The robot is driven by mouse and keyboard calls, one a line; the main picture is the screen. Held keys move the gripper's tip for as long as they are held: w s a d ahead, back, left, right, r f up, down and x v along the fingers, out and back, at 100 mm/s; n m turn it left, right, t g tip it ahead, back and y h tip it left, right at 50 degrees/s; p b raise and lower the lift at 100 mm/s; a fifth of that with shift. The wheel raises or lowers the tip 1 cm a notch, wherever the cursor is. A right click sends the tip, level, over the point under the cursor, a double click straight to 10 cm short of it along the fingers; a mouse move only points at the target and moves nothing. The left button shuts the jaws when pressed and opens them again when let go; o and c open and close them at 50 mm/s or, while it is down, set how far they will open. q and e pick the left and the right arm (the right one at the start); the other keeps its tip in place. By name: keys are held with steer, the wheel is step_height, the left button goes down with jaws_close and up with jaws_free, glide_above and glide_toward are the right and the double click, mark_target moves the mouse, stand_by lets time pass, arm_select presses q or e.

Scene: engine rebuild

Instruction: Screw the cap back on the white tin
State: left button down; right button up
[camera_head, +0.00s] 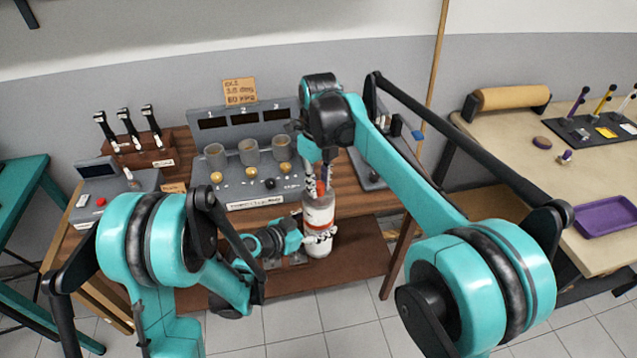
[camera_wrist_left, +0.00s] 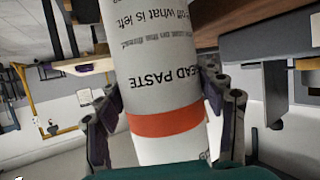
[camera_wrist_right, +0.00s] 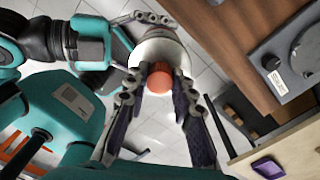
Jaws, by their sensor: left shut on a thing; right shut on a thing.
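The white tin (camera_head: 318,215) with an orange band stands upright below my right gripper in the head view. Its lettering "LEAD PASTE" shows in the left wrist view, where the tin (camera_wrist_left: 155,85) fills the middle. My left gripper (camera_head: 316,237) is shut around the tin's body from the side, a finger on each side. My right gripper (camera_wrist_right: 157,92) points down from above, shut on the orange-red cap (camera_wrist_right: 159,80). The cap is in line with the tin's top (camera_wrist_right: 160,48); whether it sits on the neck or just above it cannot be told.
The wooden workbench (camera_head: 185,140) behind holds a grey gauge panel (camera_head: 240,125) with several cups. The tin is over the brown lower shelf (camera_head: 355,262). A beige table (camera_head: 500,130) with a purple tray (camera_head: 605,215) stands at the right. Tiled floor in front is clear.

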steer(key=shift+w+m, duration=0.1)
steer(key=shift+m, duration=1.1)
steer(key=o, duration=0.7)
steer(key=shift+r, duration=2.3)
steer(key=shift+c, duration=0.4)
